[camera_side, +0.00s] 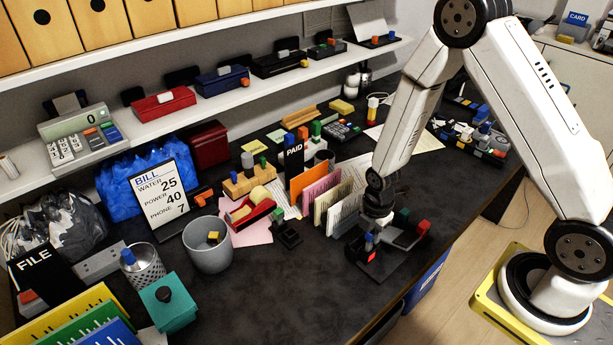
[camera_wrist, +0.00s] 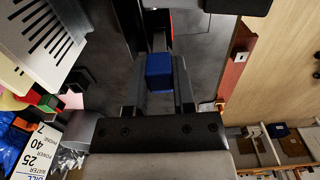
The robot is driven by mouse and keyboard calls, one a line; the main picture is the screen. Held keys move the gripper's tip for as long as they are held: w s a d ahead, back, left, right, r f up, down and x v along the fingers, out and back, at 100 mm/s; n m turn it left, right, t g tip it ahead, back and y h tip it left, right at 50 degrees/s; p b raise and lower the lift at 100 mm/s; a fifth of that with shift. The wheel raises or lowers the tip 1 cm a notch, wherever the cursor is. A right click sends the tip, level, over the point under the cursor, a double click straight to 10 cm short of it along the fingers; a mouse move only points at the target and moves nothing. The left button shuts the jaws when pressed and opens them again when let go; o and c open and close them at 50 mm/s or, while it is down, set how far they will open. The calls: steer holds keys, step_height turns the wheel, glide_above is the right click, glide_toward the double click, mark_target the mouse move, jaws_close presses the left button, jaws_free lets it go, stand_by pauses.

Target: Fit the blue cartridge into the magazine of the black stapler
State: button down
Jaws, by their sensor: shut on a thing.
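My gripper (camera_side: 376,222) points down near the desk's front edge, right of the paper sorter. In the wrist view my gripper (camera_wrist: 161,78) is shut on the blue cartridge (camera_wrist: 159,66), which sits between the two dark fingers. The cartridge shows as a small blue patch (camera_side: 369,240) in the side view. Directly below it is a dark device with a red part, which seems to be the black stapler (camera_side: 376,266). A narrow grey channel (camera_wrist: 159,40) lies just beyond the cartridge in the wrist view. I cannot tell whether the cartridge touches the stapler or sits in it.
The paper sorter (camera_side: 332,207) stands close on the left of my gripper. A grey block with a red knob (camera_side: 424,227) is close on the right. A grey bin (camera_side: 207,246) stands farther left. The front desk surface (camera_side: 290,300) is clear. Several more staplers sit on the shelf.

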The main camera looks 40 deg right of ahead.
mark_target(370, 240)
steer(key=shift+f, duration=1.7)
steer(key=shift+c, duration=1.9)
jaws_free()
steer(key=shift+r, duration=0.15)
steer(key=shift+r, duration=3.75)
steer(key=shift+r+m, duration=0.5)
steer(key=s+a+r+m+t, duration=0.1)
steer(key=s+r+m, duration=0.1)
steer(key=r+m, duration=0.4)
steer(key=s+a+r+m+t, duration=0.1)
steer(key=s+r+m, duration=0.2)
steer(key=r+m, duration=0.3)
steer(key=m, duration=0.5)
steer(key=shift+s+a+r+t, duration=0.25)
steer(key=shift+s+t, duration=0.05)
steer(key=shift+s, duration=0.05)
